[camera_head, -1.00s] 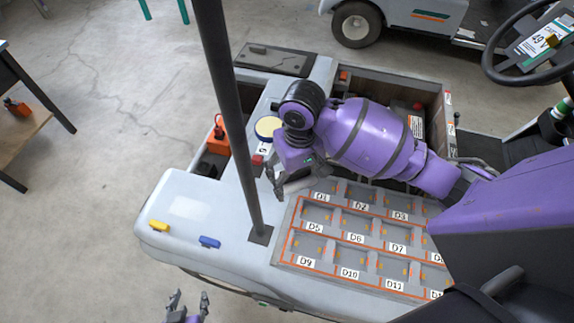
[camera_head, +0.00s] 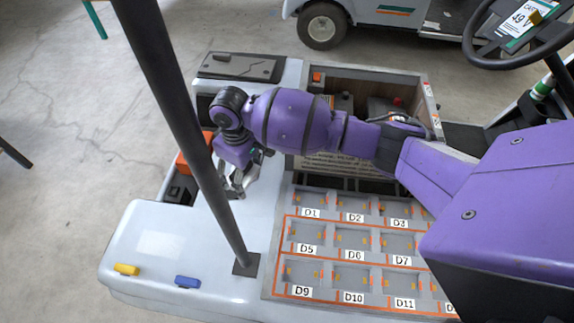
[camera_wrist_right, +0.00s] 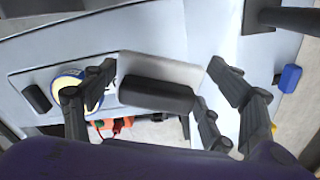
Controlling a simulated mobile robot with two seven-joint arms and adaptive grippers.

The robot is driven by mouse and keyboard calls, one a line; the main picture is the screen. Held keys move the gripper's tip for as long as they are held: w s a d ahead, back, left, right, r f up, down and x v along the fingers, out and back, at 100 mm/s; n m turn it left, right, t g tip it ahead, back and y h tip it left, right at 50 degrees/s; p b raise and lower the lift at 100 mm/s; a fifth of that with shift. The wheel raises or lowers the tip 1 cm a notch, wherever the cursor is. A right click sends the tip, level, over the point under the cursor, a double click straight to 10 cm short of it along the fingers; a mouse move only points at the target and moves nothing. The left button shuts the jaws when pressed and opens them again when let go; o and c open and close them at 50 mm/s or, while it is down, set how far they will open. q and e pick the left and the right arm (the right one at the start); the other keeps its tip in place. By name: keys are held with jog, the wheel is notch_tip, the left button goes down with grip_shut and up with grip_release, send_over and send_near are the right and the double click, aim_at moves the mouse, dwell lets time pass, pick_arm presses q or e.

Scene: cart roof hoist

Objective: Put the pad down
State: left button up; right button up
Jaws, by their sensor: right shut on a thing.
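The pad shows in the right wrist view as a light grey plate (camera_wrist_right: 170,68) with a dark block (camera_wrist_right: 157,95) on it. My right gripper (camera_wrist_right: 160,68) is shut on it, with the fingertips at the plate's two ends. In the head view my right gripper (camera_head: 238,188) points down over the white cart body (camera_head: 215,215), just right of the dark post. The pad is mostly hidden there. I cannot tell whether it touches the surface. My left gripper is not in view.
The dark post (camera_head: 185,120) rises close beside my right gripper. A tray with labelled compartments (camera_head: 283,255) lies to the right. Yellow (camera_head: 126,269) and blue (camera_head: 188,282) blocks sit near the front edge.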

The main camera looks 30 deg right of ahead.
jog(key=d+f, duration=0.4)
jog(key=w+d+f, duration=0.1)
jog(key=d+f, duration=0.1)
jog(key=shift+d+f+b, duration=0.25)
jog(key=shift+d+b, duration=0.05)
jog(key=shift+b, duration=0.05)
notch_tip(320, 180, down, 3)
jog(key=shift+d+r, duration=0.1)
jog(key=shift+r, duration=0.05)
jog(key=shift+f, duration=0.35)
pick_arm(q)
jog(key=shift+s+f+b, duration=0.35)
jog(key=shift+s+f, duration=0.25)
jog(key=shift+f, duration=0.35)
pick_arm(e)
jog(key=shift+f, duration=0.45)
jog(key=shift+f, duration=0.1)
jog(key=o, duration=1)
